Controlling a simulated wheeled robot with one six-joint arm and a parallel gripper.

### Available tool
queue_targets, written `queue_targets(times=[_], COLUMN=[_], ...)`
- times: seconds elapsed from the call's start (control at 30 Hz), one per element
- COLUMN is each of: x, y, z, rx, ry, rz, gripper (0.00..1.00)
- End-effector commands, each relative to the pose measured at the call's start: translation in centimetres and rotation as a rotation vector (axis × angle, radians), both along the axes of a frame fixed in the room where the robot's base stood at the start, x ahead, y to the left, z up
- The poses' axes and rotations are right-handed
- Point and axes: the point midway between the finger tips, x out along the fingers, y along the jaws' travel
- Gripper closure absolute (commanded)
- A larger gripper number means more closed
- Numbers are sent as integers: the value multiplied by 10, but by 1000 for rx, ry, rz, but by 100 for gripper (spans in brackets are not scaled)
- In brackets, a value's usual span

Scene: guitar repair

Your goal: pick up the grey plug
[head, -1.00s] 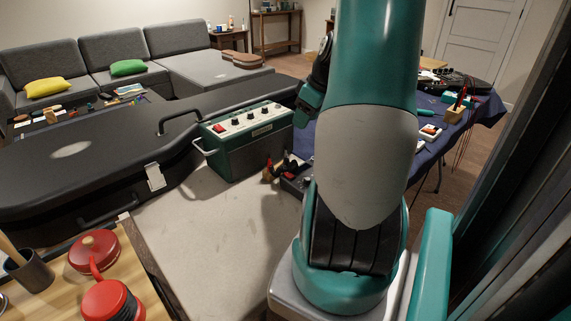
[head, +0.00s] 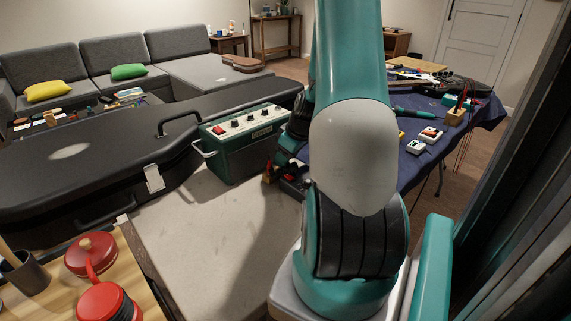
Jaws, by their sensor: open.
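I cannot make out the grey plug; it is either hidden or too small to tell. A dark open tray (head: 291,188) lies on the pale surface just right of the green amplifier, largely behind my arm. A small red item (head: 267,176) stands at its left. My gripper (head: 283,166) is low over the tray, beside the amplifier's right end. It is open, partly covered by my arm, and I see nothing held in it. I cannot tell whether its tips touch anything.
The green amplifier (head: 239,146) stands close on the left. A black guitar case (head: 65,185) lies beyond it. A blue-covered table (head: 405,170) with tools is at right. The pale surface (head: 190,235) in front is clear.

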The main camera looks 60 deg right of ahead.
Motion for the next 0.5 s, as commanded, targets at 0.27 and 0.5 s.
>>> queue_targets(times=[0.27, 0.5], x=[0, 0], y=[0, 0], z=[0, 0], rx=[0, 0], ry=[0, 0], rz=[0, 0], gripper=[71, 100])
